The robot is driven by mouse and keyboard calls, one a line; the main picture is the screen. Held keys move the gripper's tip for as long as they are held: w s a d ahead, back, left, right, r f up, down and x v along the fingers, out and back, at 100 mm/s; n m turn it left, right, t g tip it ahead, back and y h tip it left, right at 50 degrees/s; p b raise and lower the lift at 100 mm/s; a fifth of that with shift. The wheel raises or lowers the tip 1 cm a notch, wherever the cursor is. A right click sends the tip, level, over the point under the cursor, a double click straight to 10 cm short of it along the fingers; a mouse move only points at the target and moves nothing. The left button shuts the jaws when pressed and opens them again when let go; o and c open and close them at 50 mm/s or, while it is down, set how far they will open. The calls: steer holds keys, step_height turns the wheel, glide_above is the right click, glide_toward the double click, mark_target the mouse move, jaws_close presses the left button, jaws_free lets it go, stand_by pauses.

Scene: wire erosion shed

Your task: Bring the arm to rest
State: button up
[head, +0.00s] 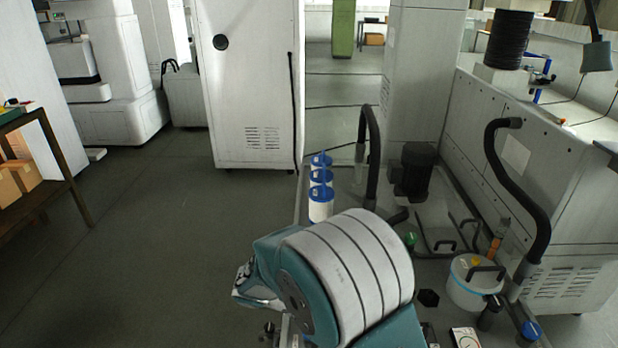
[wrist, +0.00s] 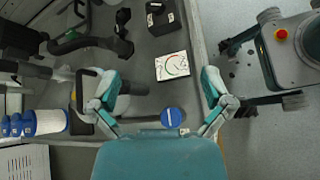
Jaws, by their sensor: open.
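My gripper (wrist: 161,100) shows in the wrist view with its two teal fingers spread wide and nothing held between them. Below it, in the gap between the fingers, lie a white square card with a round dial mark (wrist: 172,66) and a round blue cap (wrist: 172,117). How far below the fingers they are, I cannot tell. In the head view my teal and white arm fills the lower middle, and it hides part of the surface behind it.
Black hoses (head: 516,190) rise nearby. A white cabinet (head: 250,90) stands behind. The floor (head: 150,240) at left is clear.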

steer(key=s+d+r+m+t+y, duration=0.2)
steer(key=s+d+r+m+y, duration=0.3)
steer(key=s+r+m, duration=0.2)
steer(key=s+d+r+m+t+y, duration=0.2)
steer(key=s+d+r+m+y, duration=0.3)
steer(key=s+r, duration=0.5)
steer(key=shift+s+d+r+m+y, duration=0.15)
steer(key=shift+s+r+m+y, duration=0.25)
steer(key=shift+r+m+y, duration=0.5)
steer(key=shift+f, duration=0.2)
